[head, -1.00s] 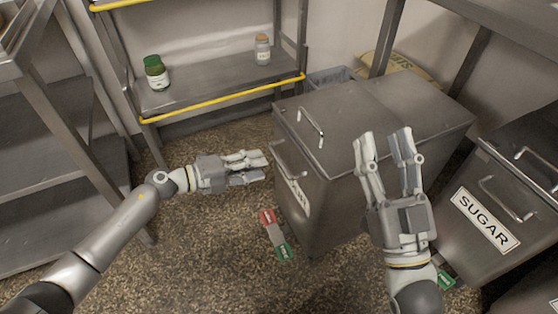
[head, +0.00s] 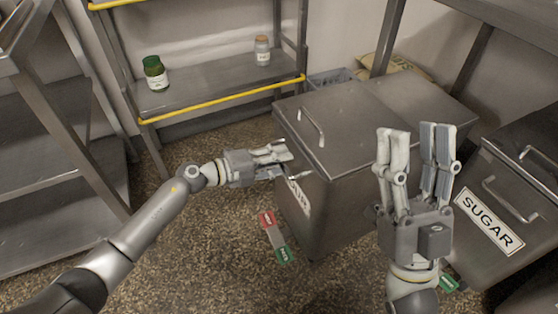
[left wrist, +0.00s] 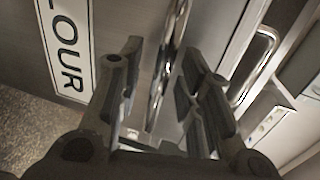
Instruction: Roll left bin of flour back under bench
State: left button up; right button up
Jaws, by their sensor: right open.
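The flour bin (head: 345,175) is a grey metal box with a lid handle (head: 312,127) and a front handle. Its label (left wrist: 68,45) reads "LOUR" in the left wrist view, the rest cut off. My left gripper (head: 284,159) is at the bin's front. In the left wrist view its open fingers (left wrist: 158,70) lie on either side of the chrome front handle (left wrist: 171,50); I cannot tell if they touch it. My right gripper (head: 418,140) is open and empty, pointing up in front of the bin's right side. The bench (head: 500,14) is at the upper right.
A sugar bin (head: 520,185) stands to the right. A red and green pedal (head: 274,237) sits at the flour bin's front foot. A shelf (head: 215,85) with two jars is behind, a steel rack (head: 55,175) at left. A sack (head: 402,66) and crate lie behind.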

pick_arm(q)
jog(key=shift+d, duration=0.1)
dwell(0.3)
grip_shut()
